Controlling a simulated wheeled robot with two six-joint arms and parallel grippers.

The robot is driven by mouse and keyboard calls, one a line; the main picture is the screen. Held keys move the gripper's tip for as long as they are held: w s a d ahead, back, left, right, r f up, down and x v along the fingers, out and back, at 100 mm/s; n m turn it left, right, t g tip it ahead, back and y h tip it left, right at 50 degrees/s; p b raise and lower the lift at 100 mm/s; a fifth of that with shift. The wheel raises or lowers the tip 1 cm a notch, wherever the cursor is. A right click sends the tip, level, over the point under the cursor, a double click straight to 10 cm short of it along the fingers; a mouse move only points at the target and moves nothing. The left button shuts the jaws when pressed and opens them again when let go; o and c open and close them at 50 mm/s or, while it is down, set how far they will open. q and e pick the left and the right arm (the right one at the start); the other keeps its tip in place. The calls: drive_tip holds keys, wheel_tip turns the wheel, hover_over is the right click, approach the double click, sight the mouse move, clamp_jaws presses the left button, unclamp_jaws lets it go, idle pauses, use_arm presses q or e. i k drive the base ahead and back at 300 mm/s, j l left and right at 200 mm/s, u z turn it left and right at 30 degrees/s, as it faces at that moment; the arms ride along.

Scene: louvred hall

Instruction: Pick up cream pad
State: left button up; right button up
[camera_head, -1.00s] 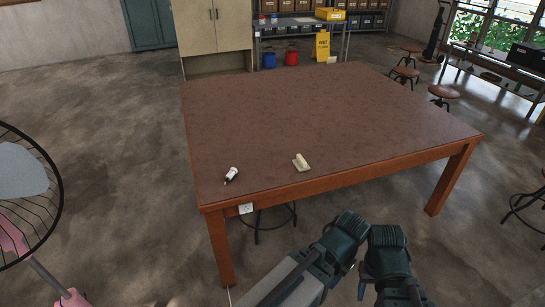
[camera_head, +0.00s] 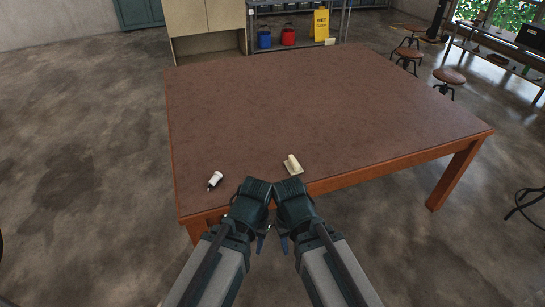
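The cream pad (camera_head: 292,165) lies near the front edge of the large brown table (camera_head: 300,95), with part of it standing up like a roll or curled edge. My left arm comes in from the lower left and my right arm from the lower right. Their dark front ends meet side by side just in front of the table edge, close to the pad and below it in the picture. My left gripper and my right gripper are folded down and their fingertips are hidden or too small to read. Neither arm visibly touches the pad.
A small white bottle with a dark tip (camera_head: 215,180) lies on the table left of the pad. The rest of the tabletop is clear. Behind stand a cabinet (camera_head: 208,30), a yellow wet-floor sign (camera_head: 321,25), and red (camera_head: 288,37) and blue buckets (camera_head: 264,40). Stools (camera_head: 449,78) stand at the right.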

sight(293, 166)
drive_tip(key=i+j, duration=0.2)
drive_tip(key=i, duration=0.3)
drive_tip(key=i+j, duration=0.2)
drive_tip(key=i, duration=0.3)
